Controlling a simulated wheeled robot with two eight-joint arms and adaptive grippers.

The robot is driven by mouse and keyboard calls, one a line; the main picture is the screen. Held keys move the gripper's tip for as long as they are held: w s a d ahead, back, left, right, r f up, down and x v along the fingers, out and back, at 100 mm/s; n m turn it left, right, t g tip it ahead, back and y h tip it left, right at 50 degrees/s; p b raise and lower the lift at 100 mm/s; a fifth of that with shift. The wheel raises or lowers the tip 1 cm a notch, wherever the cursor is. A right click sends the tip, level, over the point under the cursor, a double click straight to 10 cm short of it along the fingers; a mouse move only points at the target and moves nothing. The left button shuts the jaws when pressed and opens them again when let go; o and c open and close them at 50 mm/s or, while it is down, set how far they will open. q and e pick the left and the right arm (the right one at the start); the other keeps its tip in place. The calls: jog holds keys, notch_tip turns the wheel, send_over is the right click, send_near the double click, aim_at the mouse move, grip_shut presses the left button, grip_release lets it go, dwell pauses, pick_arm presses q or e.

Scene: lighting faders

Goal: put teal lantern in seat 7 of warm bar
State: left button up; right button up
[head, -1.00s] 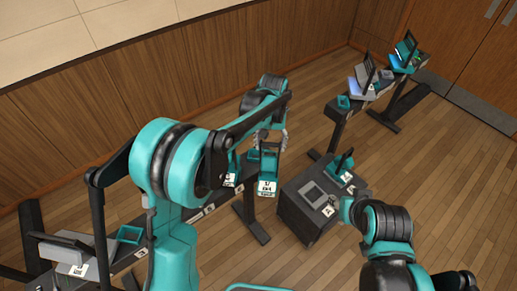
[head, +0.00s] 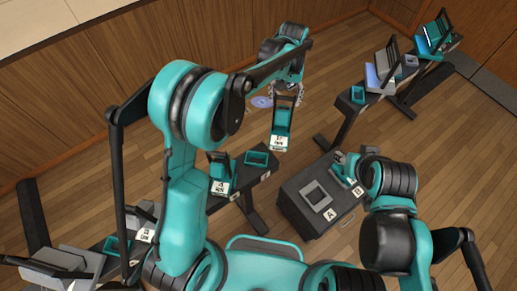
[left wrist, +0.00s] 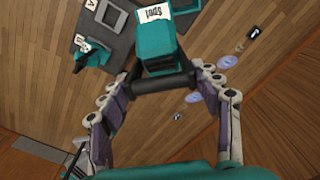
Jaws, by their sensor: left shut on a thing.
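My left gripper (head: 287,95) is shut on the black handle of a teal lantern (head: 282,122) with a white label. The lantern hangs in the air beyond the near bar (head: 225,199). In the left wrist view the lantern (left wrist: 158,58) is below the fingers, its handle between them. An empty teal square seat (head: 257,159) is at the near bar's far end; its number is not readable. Another teal lantern (head: 221,172) stands beside it. I cannot tell which bar is the warm one.
The dark cabinet (head: 295,205) has a grey empty frame (head: 316,195) marked A and a spot marked B. The back right bar (head: 345,108) holds grey and teal lanterns and an empty teal seat (head: 358,95).

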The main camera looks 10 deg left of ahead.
pick_arm(q)
jog(key=shift+a+f, duration=0.35)
jog(key=shift+a, duration=0.05)
jog(key=s+a+f+b, duration=0.1)
jog(key=s+a+f, duration=0.6)
jog(key=f, duration=0.3)
jog(key=shift+s+a, duration=0.15)
jog(key=shift+a, duration=0.35)
jog(key=shift+f, duration=0.15)
jog(key=shift+f, duration=0.15)
jog(key=o, duration=1.9)
